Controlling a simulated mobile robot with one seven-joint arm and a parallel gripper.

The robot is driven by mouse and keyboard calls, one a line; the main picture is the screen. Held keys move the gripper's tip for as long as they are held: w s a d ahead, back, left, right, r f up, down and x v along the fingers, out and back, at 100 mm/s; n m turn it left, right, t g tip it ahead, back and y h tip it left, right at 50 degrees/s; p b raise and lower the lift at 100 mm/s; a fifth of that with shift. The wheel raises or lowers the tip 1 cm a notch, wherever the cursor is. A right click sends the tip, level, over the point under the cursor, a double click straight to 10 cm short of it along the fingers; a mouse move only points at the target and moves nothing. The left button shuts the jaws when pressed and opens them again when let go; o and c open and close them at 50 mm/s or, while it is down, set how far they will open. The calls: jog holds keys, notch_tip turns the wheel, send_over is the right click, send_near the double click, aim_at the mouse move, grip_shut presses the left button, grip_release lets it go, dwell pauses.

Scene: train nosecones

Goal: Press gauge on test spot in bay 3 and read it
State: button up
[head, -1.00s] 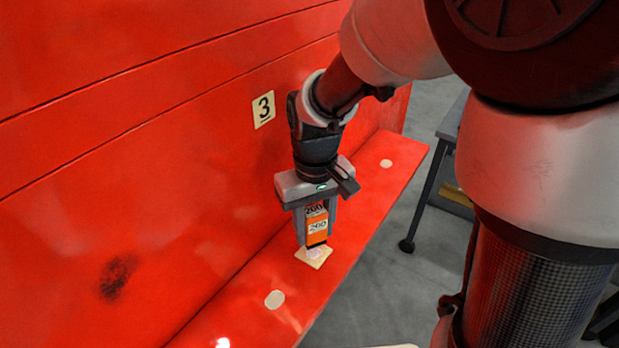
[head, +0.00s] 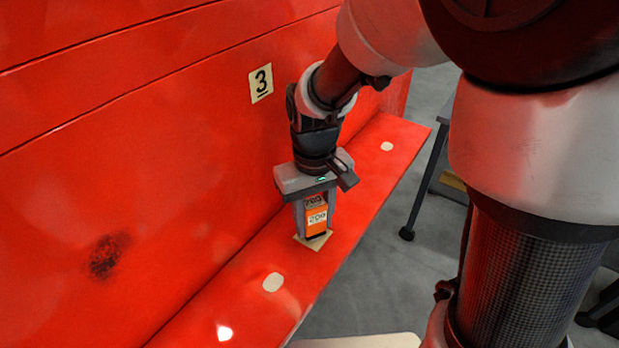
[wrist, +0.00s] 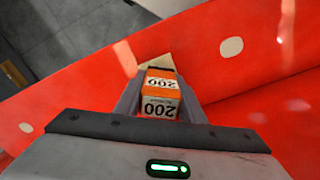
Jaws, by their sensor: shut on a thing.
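An orange and black gauge (head: 317,218) stands upright between the fingers of my gripper (head: 316,231), which is shut on it. In the wrist view the gauge (wrist: 160,95) shows white faces that read 200. A cream square test spot (head: 313,244) lies on the red ledge under the gauge. The gauge and fingers hide most of it; an edge of the spot shows in the wrist view (wrist: 154,63). The gauge's foot looks down on the spot, though firm contact cannot be told. A plate with a 3 (head: 261,83) is on the red wall behind.
The red ledge (head: 350,205) runs along the wall, with round pale spots on either side, one nearer (head: 272,282) and one farther (head: 387,146). A dark smudge (head: 108,256) marks the wall. A dark-legged table (head: 425,180) stands on the grey floor at right.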

aim_at(314, 202)
jog(key=shift+f+b, duration=0.4)
jog(key=shift+f, duration=0.2)
dwell(1.2)
jog(key=shift+r, duration=0.1)
jog(key=shift+r+p, duration=2.8)
jog(key=shift+r, duration=0.7)
jog(key=shift+w, duration=0.1)
